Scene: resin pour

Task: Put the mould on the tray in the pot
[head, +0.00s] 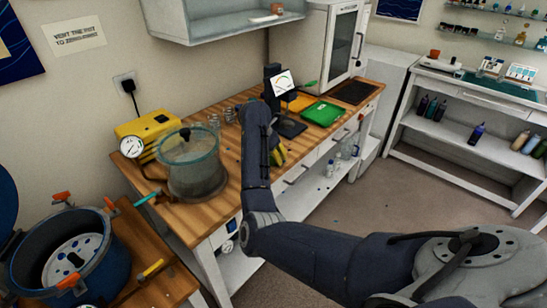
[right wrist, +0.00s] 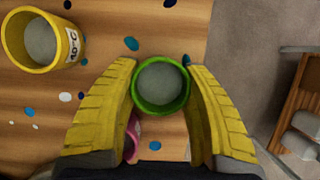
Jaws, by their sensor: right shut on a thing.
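My right gripper (head: 279,153) is over the front edge of the wooden bench, its yellow fingers partly hidden behind my own arm. In the right wrist view its fingers (right wrist: 161,95) are on both sides of a round green-rimmed cup (right wrist: 161,105) with grey inside, and are shut on it. The blue pot (head: 36,289) stands open at the lower left, with orange clamps around its rim. A pale tray with holes (head: 72,262) lies inside it. A green tray (head: 323,113) lies on the bench at the back. I cannot pick out a mould for certain. My left gripper is out of view.
A glass vacuum chamber (head: 195,173) and a yellow pump (head: 148,127) stand on the bench between the pot and my right gripper. A yellow labelled cup (right wrist: 43,40) and a pink cup (right wrist: 132,138) are near the gripper. A dark stand (head: 289,128) is behind it.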

